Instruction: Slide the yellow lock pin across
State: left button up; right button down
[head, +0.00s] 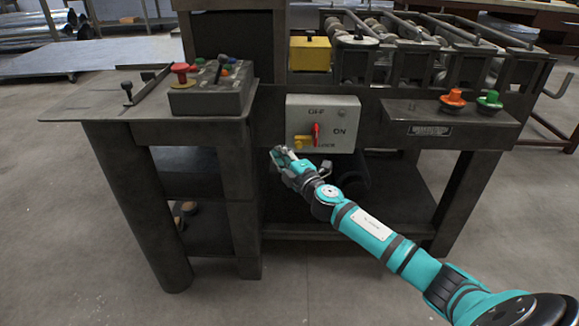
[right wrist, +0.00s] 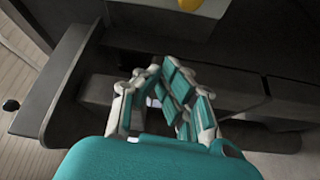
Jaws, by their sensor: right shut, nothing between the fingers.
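The yellow lock pin (head: 301,142) sits at the lower left of the grey switch box (head: 335,112), above the word LOCK. A red switch handle (head: 316,134) stands upright beside it, to its right. My right gripper (head: 276,152) is shut and empty, a little below and left of the pin, apart from it. In the right wrist view, the gripper's fingers (right wrist: 163,78) are drawn together with nothing between them. A yellow piece (right wrist: 190,4), probably the pin, is cut off at the top edge there. My left gripper is not in view.
A control box (head: 212,90) with a red mushroom button (head: 181,70) stands on the left table. Orange (head: 454,98) and green (head: 489,100) buttons sit on the right ledge.

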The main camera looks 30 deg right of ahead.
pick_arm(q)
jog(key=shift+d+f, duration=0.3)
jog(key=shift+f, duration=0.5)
pick_arm(e)
jog(key=s, duration=0.7)
jog(key=shift+s+d+f, duration=0.15)
jog(key=shift+d+f, duration=0.05)
jog(key=shift+d, duration=0.15)
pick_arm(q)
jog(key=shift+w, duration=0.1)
pick_arm(e)
jog(key=shift+f, duration=0.1)
